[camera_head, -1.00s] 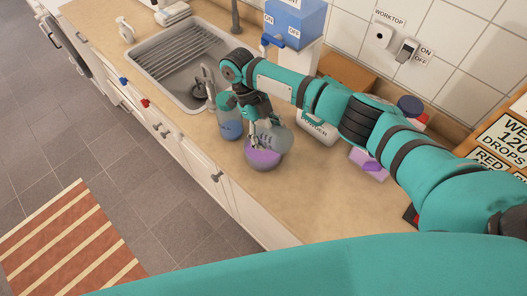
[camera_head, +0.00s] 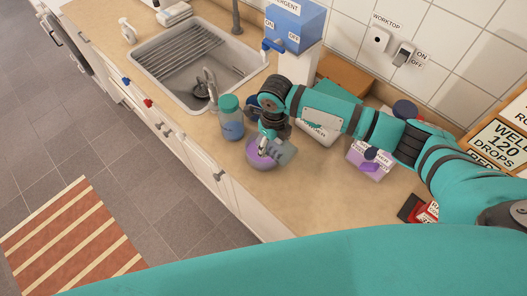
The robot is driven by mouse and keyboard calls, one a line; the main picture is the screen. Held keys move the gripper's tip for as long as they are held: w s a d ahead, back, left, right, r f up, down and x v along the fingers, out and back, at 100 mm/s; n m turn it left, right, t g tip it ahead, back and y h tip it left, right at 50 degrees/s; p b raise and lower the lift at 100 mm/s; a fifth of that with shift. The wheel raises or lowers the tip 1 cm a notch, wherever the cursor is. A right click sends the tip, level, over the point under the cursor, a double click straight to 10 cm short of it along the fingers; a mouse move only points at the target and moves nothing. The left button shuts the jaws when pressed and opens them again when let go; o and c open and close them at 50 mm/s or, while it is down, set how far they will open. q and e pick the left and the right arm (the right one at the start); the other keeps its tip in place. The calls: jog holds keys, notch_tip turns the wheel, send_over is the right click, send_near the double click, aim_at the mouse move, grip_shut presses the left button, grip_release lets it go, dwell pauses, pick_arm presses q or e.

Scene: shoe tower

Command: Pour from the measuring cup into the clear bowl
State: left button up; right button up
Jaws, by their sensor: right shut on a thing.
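The clear bowl (camera_head: 261,163) stands on the worktop near its front edge, with purple contents showing in it. My right gripper (camera_head: 268,138) is just above the bowl, pointing down. It is shut on a small grey, see-through vessel, which I take to be the measuring cup (camera_head: 284,153). The cup is tilted over the right side of the bowl. I cannot tell whether anything is flowing from it, and the gripper hides part of the cup and the bowl's back rim. My left gripper is not in view.
A blue jar with a teal lid (camera_head: 231,121) stands close to the left of the bowl. The sink (camera_head: 178,95) and blue detergent dispenser (camera_head: 294,25) are behind. A purple-and-white box (camera_head: 370,163) stands to the right. The worktop (camera_head: 310,195) is clear in front of it.

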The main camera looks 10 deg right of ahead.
jog(key=shift+s+d+f+t+y, duration=0.1)
jog(key=shift+s+d+t+y, duration=0.25)
jog(key=shift+t, duration=0.25)
jog(key=shift+w+a+f, duration=0.15)
jog(key=shift+w+a, duration=0.05)
jog(key=shift+a, duration=0.05)
jog(key=shift+f+t+y+b, duration=0.25)
jog(key=shift+f+t+b, duration=0.05)
jog(key=shift+b, duration=0.05)
jog(key=shift+s+d+f+t+y+b, duration=0.2)
jog(key=shift+f+t+y+b, duration=0.3)
jog(key=shift+t+b, duration=0.35)
jog(key=shift+s+r+t, duration=0.2)
jog(key=shift+r+t, duration=0.05)
jog(key=shift+r, duration=0.1)
jog(key=shift+w+a, duration=0.1)
jog(key=shift+a, duration=0.05)
